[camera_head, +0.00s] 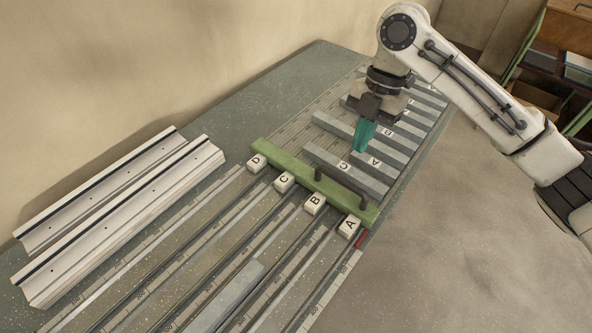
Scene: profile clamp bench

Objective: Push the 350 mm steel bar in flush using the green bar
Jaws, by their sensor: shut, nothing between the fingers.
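The green bar (283,164) lies across the near ends of the rack, just behind the row of white blocks lettered D, C, B and A. It has a dark arched handle (342,184) on its right half. My gripper (361,148) has teal fingers, shut and empty. It points down over the rack of steel bars, behind the green bar and apart from its handle. Several grey steel bars lie side by side there, including a bar lettered C (325,159) and one lettered A (374,162). Another grey bar (228,295) lies in a front lane, apparently B's. I cannot tell which is 350 mm.
Graduated scales and dark rails run down the front lanes. Two white profiles (130,215) lie at the left of the bench (262,100). A small red piece (361,240) sits by block A. A shelf unit (555,60) stands at the far right, and bare floor lies right of the bench.

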